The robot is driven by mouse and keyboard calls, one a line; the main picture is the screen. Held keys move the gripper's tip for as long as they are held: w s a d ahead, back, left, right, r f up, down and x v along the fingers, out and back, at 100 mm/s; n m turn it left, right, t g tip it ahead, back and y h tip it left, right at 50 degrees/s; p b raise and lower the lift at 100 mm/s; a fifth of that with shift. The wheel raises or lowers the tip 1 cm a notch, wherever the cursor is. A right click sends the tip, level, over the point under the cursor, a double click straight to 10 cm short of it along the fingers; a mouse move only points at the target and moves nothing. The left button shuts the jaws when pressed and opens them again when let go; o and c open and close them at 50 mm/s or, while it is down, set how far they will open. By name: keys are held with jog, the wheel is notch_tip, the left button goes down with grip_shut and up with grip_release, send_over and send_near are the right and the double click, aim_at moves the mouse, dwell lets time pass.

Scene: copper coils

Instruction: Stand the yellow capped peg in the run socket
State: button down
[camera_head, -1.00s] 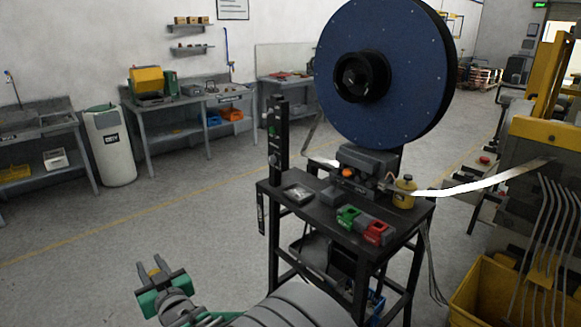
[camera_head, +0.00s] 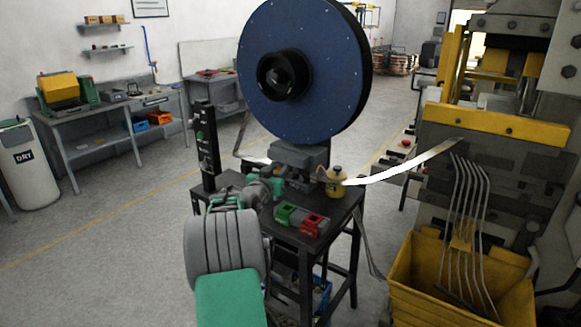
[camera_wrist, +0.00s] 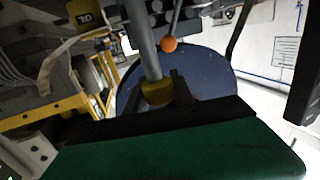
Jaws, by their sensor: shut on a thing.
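The yellow capped peg (camera_wrist: 148,55) shows in the wrist view as a grey rod with a yellow cap (camera_wrist: 157,92) at its lower end in the picture. A dark finger sits right beside the cap, and my gripper (camera_wrist: 170,91) is shut on the peg; the rod's far end runs out of the frame. In the head view my gripper (camera_head: 274,186) is over the left part of the black table, and the peg cannot be made out there. A green socket block (camera_head: 288,214) and a red one (camera_head: 312,224) sit at the table's front; I cannot read which is run.
A big blue reel (camera_head: 305,60) stands behind the table (camera_head: 335,220). A yellow bottle-like item (camera_head: 337,184) stands at the table's right, near a bright metal strip (camera_head: 410,165). A black upright post (camera_head: 206,145) is at the left. An orange knob (camera_wrist: 169,44) shows close to the peg.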

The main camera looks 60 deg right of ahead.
jog(key=s+d+f+m+g+b, duration=0.1)
jog(key=s+d+f+b, duration=0.1)
jog(key=f+b, duration=0.3)
jog(key=shift+s+d+f+g+b, duration=0.25)
jog(key=shift+s+f+g+b, duration=0.1)
jog(key=shift+s+f, duration=0.45)
jog(key=c, duration=1)
grip_release()
jog(key=a+b, duration=0.2)
jog(key=a, duration=0.5)
jog(key=shift+a+r, duration=0.15)
jog(key=shift+a, duration=0.25)
jog(key=shift+s, duration=0.1)
